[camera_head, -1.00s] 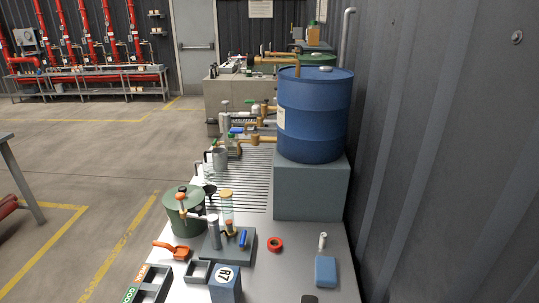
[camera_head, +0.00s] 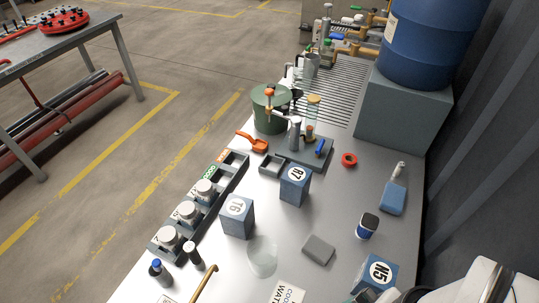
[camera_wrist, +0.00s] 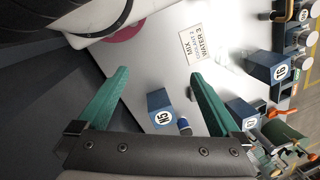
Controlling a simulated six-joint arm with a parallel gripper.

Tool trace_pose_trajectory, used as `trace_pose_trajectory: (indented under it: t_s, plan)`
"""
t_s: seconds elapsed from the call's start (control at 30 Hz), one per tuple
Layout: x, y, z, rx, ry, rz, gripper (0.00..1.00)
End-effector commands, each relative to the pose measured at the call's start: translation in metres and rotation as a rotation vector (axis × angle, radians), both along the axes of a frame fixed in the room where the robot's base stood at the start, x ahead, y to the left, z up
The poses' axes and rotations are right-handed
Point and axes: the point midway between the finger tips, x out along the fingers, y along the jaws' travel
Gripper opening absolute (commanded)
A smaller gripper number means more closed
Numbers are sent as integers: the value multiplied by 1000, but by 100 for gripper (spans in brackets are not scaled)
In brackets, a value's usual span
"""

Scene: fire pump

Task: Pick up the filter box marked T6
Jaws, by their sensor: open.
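The filter box marked T6 (camera_head: 237,217) is a blue box with a white round label, standing upright on the grey bench in the head view. It stands just right of the rack of white-capped jars. In the wrist view a blue box with a round label, seemingly T6 (camera_wrist: 268,66), lies to the right, outside the fingers. My gripper (camera_wrist: 160,73) shows two green fingers spread wide with nothing between their tips. In the head view only part of my white arm shows at the lower right, and the fingers are not clearly visible.
Similar blue boxes stand nearby: R7 (camera_head: 294,186) behind and N5 (camera_head: 377,272) at the front right. A clear round disc (camera_head: 262,256), a grey block (camera_head: 318,249) and a blue-and-white container (camera_head: 367,226) lie between. The jar rack (camera_head: 199,208) borders T6 on the left.

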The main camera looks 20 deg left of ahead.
Motion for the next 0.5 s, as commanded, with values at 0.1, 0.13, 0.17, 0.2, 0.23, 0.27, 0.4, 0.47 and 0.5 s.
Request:
trace_pose_trajectory:
  t_s: [0.1,0.13,0.17,0.2,0.23,0.27,0.4,0.47,0.5]
  plan:
    - [0,0,0,0,0,0,100]
    - [0,0,0,0,0,0,100]
    - [0,0,0,0,0,0,100]
    - [0,0,0,0,0,0,100]
    - [0,0,0,0,0,0,100]
    - [0,0,0,0,0,0,100]
    - [1,1,0,6,5,-2,100]
    - [5,10,0,45,40,-19,100]
    - [12,22,0,95,85,-43,100]
